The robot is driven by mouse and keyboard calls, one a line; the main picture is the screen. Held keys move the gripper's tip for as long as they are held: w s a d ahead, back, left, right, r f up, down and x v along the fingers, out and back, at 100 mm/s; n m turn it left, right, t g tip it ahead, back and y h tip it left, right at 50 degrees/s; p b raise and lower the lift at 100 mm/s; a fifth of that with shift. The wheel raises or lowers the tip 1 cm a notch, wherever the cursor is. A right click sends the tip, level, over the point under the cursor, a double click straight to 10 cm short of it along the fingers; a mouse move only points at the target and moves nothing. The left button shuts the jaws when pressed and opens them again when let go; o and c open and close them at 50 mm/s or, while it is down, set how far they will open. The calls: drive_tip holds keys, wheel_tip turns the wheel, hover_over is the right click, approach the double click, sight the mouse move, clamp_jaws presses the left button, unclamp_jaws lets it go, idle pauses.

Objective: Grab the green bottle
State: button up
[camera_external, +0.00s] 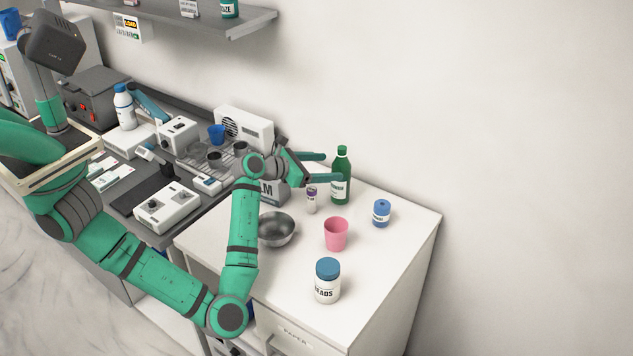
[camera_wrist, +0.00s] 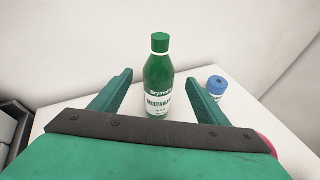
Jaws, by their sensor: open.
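The green bottle (camera_external: 341,174) stands upright near the back of the white cabinet top, close to the wall. It has a green cap and a white label. In the wrist view the bottle (camera_wrist: 158,78) stands ahead, centred between the two fingers. My gripper (camera_external: 327,167) is open and empty, and its teal fingers point toward the bottle. In the wrist view my gripper (camera_wrist: 158,85) has its fingers spread wide on either side of the bottle's line. In the outside view the fingertips are near the bottle's left side; I cannot tell if the front finger overlaps it.
On the white cabinet (camera_external: 385,248) stand a pink cup (camera_external: 336,234), a blue-lidded jar (camera_external: 327,281), a small blue-capped jar (camera_external: 381,213), a metal bowl (camera_external: 278,230) and a small purple-capped vial (camera_external: 311,200) below my gripper. The wall is close behind the bottle.

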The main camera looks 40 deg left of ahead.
sight(350, 172)
drive_tip(key=shift+n+g, duration=0.3)
drive_tip(key=shift+n, duration=0.3)
drive_tip(key=shift+s+a+f+x, duration=0.1)
drive_tip(key=shift+f+x, duration=0.15)
drive_tip(key=shift+x, duration=1.6)
drive_tip(key=shift+s+a+f+x, duration=0.1)
drive_tip(key=shift+f+x, duration=0.15)
drive_tip(key=shift+x, duration=1.6)
drive_tip(key=shift+s+a+f+x, duration=0.1)
drive_tip(key=shift+f+x, duration=0.2)
drive_tip(key=shift+x, duration=1.6)
drive_tip(key=shift+r, duration=0.1)
drive_tip(key=c, duration=1.3)
